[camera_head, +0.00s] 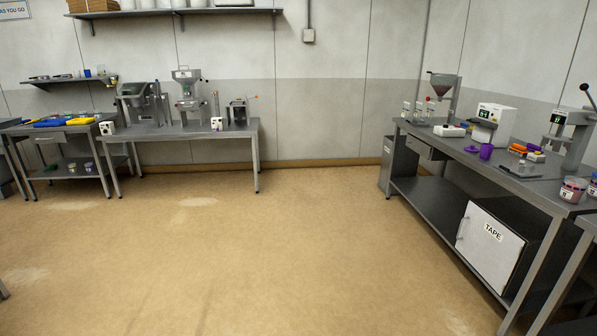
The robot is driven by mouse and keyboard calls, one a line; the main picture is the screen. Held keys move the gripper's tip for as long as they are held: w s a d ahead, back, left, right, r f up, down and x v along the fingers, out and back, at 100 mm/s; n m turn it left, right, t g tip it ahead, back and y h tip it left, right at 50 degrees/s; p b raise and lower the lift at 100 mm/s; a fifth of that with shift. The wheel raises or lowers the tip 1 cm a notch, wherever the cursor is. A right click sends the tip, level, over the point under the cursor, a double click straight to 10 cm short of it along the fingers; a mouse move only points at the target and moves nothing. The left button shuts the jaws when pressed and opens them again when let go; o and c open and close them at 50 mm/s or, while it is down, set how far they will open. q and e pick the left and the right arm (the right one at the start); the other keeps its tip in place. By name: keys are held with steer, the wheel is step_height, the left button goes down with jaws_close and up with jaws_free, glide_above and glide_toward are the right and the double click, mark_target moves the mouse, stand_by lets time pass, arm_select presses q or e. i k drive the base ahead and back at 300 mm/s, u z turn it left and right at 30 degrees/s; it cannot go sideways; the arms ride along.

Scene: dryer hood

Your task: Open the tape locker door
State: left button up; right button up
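The tape locker (525,234) sits on the lower shelf of the right-hand workbench. Its white door (490,248) carries a label reading TAPE (493,232) and looks shut. A slim handle (463,229) runs up and down near the door's left edge. The locker's dark side shows to the right of the door, partly behind a bench leg. Neither of my grippers shows in the head view.
The right-hand workbench (545,193) holds a funnel stand (443,92), a white machine (493,122), a press (572,135) and jars. A second bench (185,131) stands along the back wall. The tan floor (250,250) between is clear.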

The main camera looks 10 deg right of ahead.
mark_target(494, 249)
steer(key=z, duration=0.3)
steer(key=i, duration=2.1)
steer(key=z, duration=1.55)
steer(key=i, duration=1.55)
steer(key=z, duration=1.3)
steer(key=i, duration=0.55)
steer(key=z, duration=0.05)
